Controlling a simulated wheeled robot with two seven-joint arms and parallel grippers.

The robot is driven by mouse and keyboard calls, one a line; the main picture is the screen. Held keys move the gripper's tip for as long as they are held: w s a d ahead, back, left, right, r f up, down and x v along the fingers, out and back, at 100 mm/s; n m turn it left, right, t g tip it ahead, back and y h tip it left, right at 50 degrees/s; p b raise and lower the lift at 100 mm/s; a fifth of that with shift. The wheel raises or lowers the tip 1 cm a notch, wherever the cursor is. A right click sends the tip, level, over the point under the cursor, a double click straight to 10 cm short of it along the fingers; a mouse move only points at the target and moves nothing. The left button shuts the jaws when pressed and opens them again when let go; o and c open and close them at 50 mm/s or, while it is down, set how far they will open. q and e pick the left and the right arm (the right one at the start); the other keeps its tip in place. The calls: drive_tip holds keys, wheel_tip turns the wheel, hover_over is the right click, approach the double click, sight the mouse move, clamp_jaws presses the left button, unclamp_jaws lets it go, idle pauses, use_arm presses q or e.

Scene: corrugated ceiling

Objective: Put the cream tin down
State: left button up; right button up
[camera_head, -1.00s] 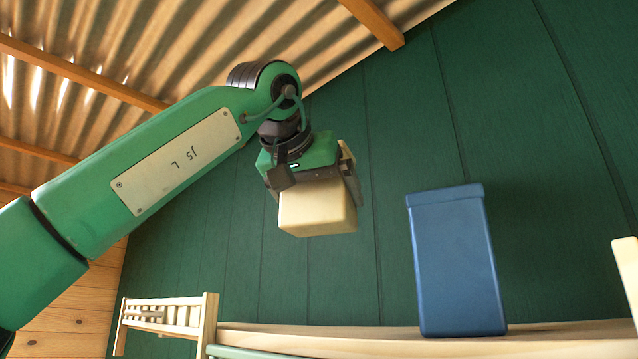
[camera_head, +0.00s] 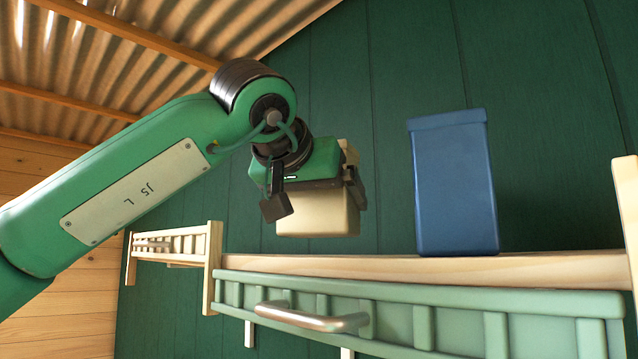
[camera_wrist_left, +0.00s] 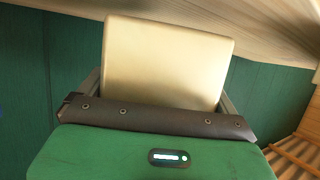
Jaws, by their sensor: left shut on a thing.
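The cream tin (camera_head: 318,217) is a box-shaped block held in my left gripper (camera_head: 312,200), which is shut on it. In the head view it hangs below the gripper, left of the blue tin, with its lower edge a little above the line of the shelf's front edge. In the left wrist view the cream tin (camera_wrist_left: 165,62) fills the space between the fingers, with pale wood close beyond it. I cannot tell whether it touches the shelf. My right gripper is not in view.
A tall blue tin (camera_head: 455,185) stands on the shelf to the right. A green slatted front with a metal handle (camera_head: 312,318) lies below the shelf edge. A wooden railing (camera_head: 175,245) is at the left, and a cream post (camera_head: 630,195) at the right edge.

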use_arm(q)
drive_tip(key=shift+f, duration=0.85)
drive_tip(key=shift+w+a+f, duration=0.15)
drive_tip(key=shift+w+f, duration=0.05)
drive_tip(key=shift+f, duration=0.1)
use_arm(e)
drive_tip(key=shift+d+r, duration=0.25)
use_arm(q)
drive_tip(key=shift+s+f, duration=0.1)
drive_tip(key=shift+s, duration=0.1)
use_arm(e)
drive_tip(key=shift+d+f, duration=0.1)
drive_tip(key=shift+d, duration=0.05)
use_arm(q)
drive_tip(key=o, duration=1.5)
drive_tip(key=shift+f, duration=0.15)
drive_tip(key=shift+r, duration=0.2)
drive_tip(key=shift+s, duration=0.2)
drive_tip(key=b+v, duration=0.4)
drive_tip(key=v, duration=0.7)
drive_tip(key=shift+s+r, duration=0.2)
drive_tip(key=shift+r, duration=0.1)
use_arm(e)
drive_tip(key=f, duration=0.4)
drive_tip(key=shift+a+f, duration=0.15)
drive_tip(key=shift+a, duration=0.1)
